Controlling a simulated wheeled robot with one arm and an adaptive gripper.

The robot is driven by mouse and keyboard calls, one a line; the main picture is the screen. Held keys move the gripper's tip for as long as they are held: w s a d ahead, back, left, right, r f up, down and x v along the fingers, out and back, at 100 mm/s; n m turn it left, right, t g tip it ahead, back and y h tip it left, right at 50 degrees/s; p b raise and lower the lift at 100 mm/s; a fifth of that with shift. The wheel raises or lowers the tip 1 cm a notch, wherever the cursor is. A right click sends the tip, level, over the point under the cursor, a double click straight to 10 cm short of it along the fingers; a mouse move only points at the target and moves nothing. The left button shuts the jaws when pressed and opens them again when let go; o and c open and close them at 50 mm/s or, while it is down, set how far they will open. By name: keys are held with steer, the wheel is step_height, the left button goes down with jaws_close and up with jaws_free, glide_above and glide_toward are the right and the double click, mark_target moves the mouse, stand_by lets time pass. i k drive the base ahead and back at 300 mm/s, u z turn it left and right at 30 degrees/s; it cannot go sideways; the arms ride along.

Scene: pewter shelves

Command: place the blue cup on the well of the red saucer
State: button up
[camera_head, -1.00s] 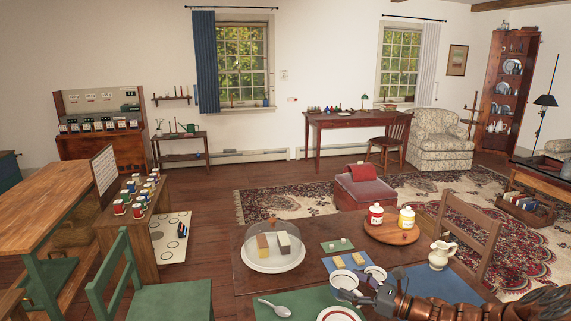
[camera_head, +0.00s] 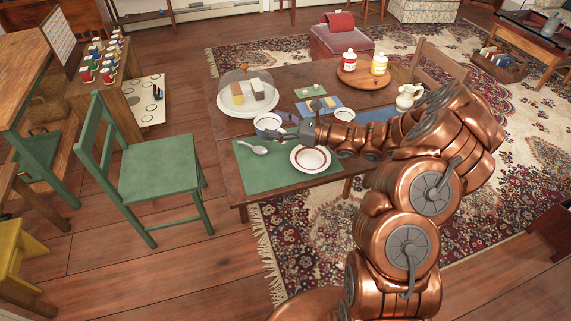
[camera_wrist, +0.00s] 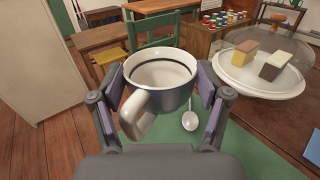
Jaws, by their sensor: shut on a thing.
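The blue cup (camera_wrist: 160,82), blue outside with a white inside and a dark line below its rim, sits upright between the fingers of my gripper (camera_wrist: 160,104) in the wrist view. Its handle points toward the wrist. In the head view the cup (camera_head: 267,122) is at the back left of the green mat, and my gripper (camera_head: 287,132) reaches it from the right. The red saucer (camera_head: 310,158), white with a red ring, lies on the mat, in front and to the right of the cup. The saucer is not visible in the wrist view.
A spoon (camera_head: 253,147) lies on the green mat (camera_head: 262,174), left of the saucer. A glass-domed plate (camera_head: 232,108) stands behind the cup. Another cup (camera_head: 344,114) is partly hidden behind my arm. A pitcher (camera_head: 408,97) and a wooden tray (camera_head: 364,80) with two jars stand farther right.

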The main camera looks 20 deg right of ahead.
mark_target(312, 162)
steer(key=u, duration=3.5)
steer(key=k, duration=1.75)
steer(key=z, duration=1.5)
